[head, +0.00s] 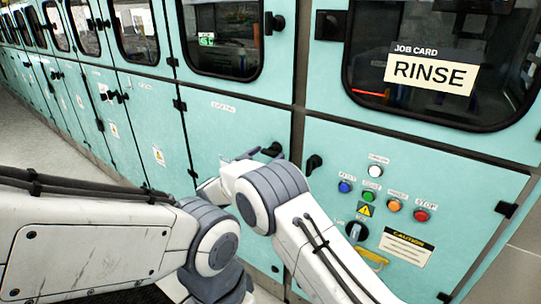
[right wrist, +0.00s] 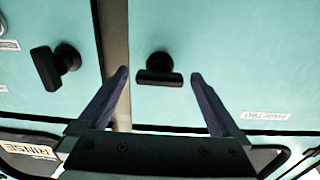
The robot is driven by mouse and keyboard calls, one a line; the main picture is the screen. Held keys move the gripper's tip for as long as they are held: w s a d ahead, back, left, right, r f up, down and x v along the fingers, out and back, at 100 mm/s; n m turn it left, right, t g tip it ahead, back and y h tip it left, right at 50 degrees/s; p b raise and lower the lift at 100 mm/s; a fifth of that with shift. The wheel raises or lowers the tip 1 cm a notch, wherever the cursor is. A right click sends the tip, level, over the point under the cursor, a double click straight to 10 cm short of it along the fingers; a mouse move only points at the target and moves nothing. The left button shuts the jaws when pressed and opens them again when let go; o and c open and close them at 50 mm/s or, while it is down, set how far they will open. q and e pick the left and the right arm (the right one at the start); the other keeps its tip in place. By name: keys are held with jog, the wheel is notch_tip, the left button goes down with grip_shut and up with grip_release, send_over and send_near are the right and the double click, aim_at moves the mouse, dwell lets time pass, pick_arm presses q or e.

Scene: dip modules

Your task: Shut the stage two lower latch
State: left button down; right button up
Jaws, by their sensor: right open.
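The stage two lower latch is a black handle (head: 271,149) on the teal lower door, near its right edge. In the right wrist view its dark bar (right wrist: 158,77) lies crosswise on its round base, between my fingertips and apart from both. My right gripper (head: 262,155) is at this latch, with its wrist hiding part of the door below. The right wrist view shows the gripper (right wrist: 159,73) open and empty, one finger each side of the handle. My left arm comes in from the left; its gripper is not in view.
Another black latch (head: 313,164) is on the panel just right; it also shows in the right wrist view (right wrist: 55,67). Buttons and a black rotary knob (head: 356,231) sit further right. A RINSE job card (head: 430,72) is on the window above. Floor (head: 30,130) is clear at left.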

jog(key=c, duration=1.3)
jog(key=shift+m+b, duration=7.8)
jog(key=shift+m, duration=1.1)
